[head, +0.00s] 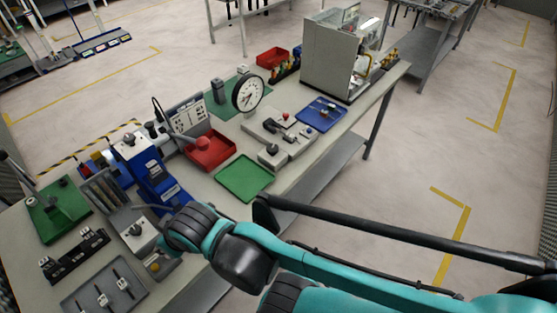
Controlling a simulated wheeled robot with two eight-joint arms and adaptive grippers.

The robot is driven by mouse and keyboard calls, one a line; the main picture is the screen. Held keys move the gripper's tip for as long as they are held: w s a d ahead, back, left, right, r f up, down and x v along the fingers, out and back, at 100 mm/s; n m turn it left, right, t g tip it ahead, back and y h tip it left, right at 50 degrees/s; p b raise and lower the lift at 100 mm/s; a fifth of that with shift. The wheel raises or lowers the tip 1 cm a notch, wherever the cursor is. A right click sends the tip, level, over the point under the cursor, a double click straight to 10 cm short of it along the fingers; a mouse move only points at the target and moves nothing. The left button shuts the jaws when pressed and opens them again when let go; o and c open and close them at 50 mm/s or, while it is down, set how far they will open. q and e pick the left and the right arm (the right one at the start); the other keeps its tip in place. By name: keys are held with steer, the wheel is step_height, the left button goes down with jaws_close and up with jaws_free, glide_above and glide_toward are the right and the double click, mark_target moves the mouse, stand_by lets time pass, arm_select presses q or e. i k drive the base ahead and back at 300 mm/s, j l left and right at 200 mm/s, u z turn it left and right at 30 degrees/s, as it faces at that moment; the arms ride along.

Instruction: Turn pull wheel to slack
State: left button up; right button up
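My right arm comes in from the lower right, and its teal and black end, where my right gripper (165,243) is, hangs over the near left part of the bench. The fingers cannot be made out, so their opening is unclear. Close by are a grey box with a black knob (135,230) and a block with an orange-yellow button (154,267); contact cannot be told. A blue machine (150,170) stands just behind. I cannot pick out the pull wheel for certain; it may be hidden by my arm. My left gripper is not in view.
Open floor (420,150) lies to the right.

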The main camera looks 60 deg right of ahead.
mark_target(273, 149)
steer(key=k+z, duration=0.15)
steer(key=z, duration=0.2)
steer(key=k+z, duration=0.15)
steer(key=z, duration=0.25)
steer(key=k+l+z, duration=0.15)
steer(key=z, duration=0.2)
steer(key=i+z, duration=0.3)
steer(key=z, duration=0.15)
steer(key=i+j+z, duration=0.1)
steer(key=i+z, duration=0.3)
steer(key=k, duration=0.1)
